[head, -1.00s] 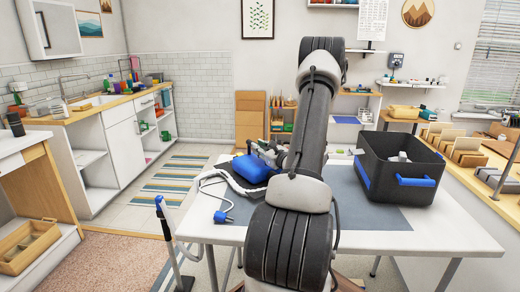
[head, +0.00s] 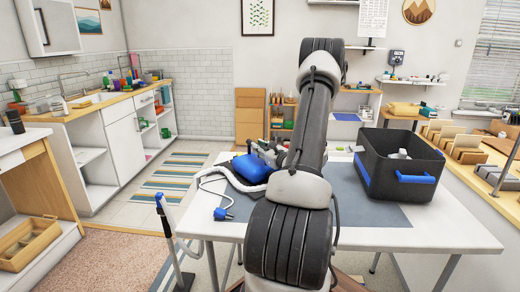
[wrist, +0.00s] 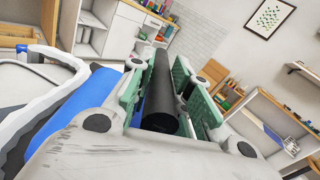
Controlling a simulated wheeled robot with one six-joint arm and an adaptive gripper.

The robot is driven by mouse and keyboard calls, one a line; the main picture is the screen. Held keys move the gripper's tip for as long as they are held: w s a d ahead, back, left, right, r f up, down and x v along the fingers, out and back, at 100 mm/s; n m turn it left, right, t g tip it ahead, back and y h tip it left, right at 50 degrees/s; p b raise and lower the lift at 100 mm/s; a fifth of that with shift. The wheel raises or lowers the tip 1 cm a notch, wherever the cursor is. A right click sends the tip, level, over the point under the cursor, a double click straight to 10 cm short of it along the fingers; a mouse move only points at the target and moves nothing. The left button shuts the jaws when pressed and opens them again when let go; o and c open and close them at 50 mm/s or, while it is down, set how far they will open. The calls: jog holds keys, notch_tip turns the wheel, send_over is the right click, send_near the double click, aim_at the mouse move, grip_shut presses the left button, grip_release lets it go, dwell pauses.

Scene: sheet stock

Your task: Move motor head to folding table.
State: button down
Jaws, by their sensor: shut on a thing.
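The motor head (head: 250,167) appears to be the blue body at the back left of the white table (head: 440,232), with a white hose and a blue plug (head: 222,214) on a pale cord. In the wrist view, the blue body (wrist: 75,112) and hose (wrist: 45,100) show at the left. My gripper (wrist: 157,98) has its green pads on both sides of a black cylinder (wrist: 158,115), shut on it. Whether the cylinder is part of the blue body cannot be told. In the head view my arm hides most of the gripper, and contact beneath the blue body is unclear.
A black crate (head: 385,180) with blue handles stands at the table's back right, on a grey mat (head: 345,190). The table's front right is clear. A long wooden counter (head: 480,185) runs along the right, and a sink counter (head: 115,100) stands at the left.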

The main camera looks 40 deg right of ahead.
dwell(0.4)
jog(key=c, duration=1.5)
grip_release()
jog(key=shift+f, duration=0.15)
jog(key=shift+c, duration=1)
jog(key=o, duration=1.1)
jog(key=shift+s, duration=0.15)
jog(key=shift+s+a, duration=0.15)
jog(key=shift+s, duration=1.3)
jog(key=shift+s+a, duration=0.2)
jog(key=shift+s, duration=1.25)
jog(key=shift+s+a, duration=0.15)
jog(key=shift+s, duration=1.3)
